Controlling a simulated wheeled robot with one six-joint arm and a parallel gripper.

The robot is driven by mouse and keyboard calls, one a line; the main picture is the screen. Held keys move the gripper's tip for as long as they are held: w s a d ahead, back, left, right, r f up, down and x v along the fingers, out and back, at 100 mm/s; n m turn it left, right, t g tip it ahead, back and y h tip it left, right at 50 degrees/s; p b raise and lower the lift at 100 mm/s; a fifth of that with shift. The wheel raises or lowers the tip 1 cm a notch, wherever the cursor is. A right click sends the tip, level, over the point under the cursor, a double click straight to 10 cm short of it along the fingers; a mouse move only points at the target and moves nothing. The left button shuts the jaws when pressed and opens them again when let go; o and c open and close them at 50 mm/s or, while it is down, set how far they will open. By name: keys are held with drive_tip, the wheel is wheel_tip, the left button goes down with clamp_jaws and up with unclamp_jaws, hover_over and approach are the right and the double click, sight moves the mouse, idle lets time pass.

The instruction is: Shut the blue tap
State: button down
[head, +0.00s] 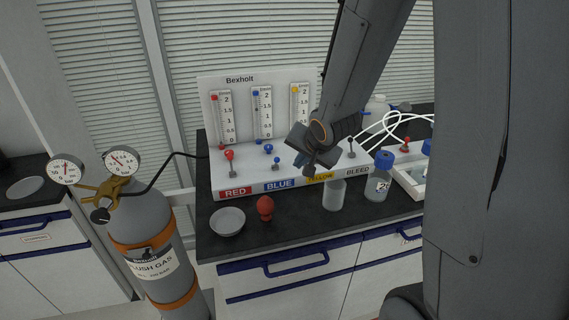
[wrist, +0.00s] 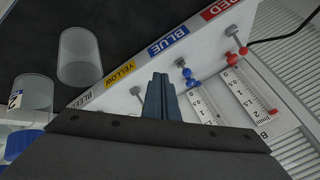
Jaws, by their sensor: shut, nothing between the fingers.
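The blue tap (head: 268,149) is a small blue handle on the white Bexholt panel, behind the BLUE label. A second blue part (head: 277,160) sits just in front of it. In the wrist view the blue tap (wrist: 192,83) shows right of my fingers, near a grey disc. My gripper (head: 308,171) is shut and empty, over the panel by the YELLOW label, to the right of the blue tap and apart from it. In the wrist view its closed fingers (wrist: 158,82) hide part of the yellow tap area.
The red tap (head: 229,156) stands left of the blue one. A red bulb (head: 265,206), a dish (head: 227,221), a clear beaker (head: 335,194) and a blue-capped bottle (head: 378,180) stand along the bench front. A gas cylinder (head: 150,250) stands at left. White tubing lies at right.

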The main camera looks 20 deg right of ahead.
sight(276, 163)
drive_tip(key=w+a+f, duration=0.2)
drive_tip(key=w+a, duration=0.1)
drive_tip(key=w, duration=0.2)
drive_tip(key=shift+f+p, duration=0.2)
drive_tip(key=shift+p, duration=0.2)
drive_tip(key=shift+w+r, duration=0.1)
drive_tip(key=shift+w, duration=0.05)
